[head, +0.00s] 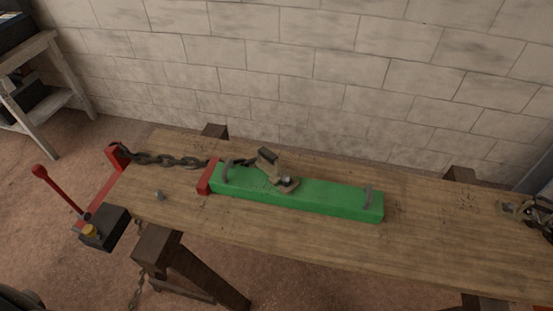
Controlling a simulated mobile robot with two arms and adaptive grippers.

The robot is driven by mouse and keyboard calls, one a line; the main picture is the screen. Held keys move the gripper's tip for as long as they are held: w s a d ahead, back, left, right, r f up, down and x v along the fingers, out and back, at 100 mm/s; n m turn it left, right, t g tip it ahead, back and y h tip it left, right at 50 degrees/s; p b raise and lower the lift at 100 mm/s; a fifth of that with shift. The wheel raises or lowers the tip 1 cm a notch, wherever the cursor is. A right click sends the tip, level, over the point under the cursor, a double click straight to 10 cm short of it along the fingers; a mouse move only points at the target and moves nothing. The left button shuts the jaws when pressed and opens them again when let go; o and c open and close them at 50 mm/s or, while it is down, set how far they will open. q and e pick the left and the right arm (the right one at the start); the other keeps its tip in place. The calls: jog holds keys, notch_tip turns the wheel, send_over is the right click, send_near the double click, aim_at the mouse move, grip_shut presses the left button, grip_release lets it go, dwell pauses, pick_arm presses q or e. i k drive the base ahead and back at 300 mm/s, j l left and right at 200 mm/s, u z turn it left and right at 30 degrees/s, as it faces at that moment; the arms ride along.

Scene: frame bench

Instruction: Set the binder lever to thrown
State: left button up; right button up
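A red lever (59,191) with a round red knob stands tilted up and to the left at the bench's left end. A red bar (101,196) runs from the block up to the bench's left edge. A dark chain (165,159) runs from there along the bench towards a green beam (330,201). I see neither gripper clearly, and nothing is seen touching the lever.
The wooden bench (430,239) carries the green beam, a red end piece (208,177) and a metal clamp-like part (277,171). Dark metal pieces (530,211) lie at the right edge, partly cut off. A block wall stands behind; a shelf (45,97) is at far left.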

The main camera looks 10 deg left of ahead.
aim_at(38, 171)
jog(key=j+u, duration=0.2)
jog(key=j, duration=1.3)
jog(key=j+u, duration=0.2)
jog(key=j, duration=1.3)
jog(key=l, duration=0.35)
jog(key=k+l+u, duration=0.15)
jog(key=l, duration=0.2)
jog(key=i+j, duration=0.1)
jog(key=j, duration=0.25)
jog(key=i+j, duration=0.15)
jog(key=j, duration=0.15)
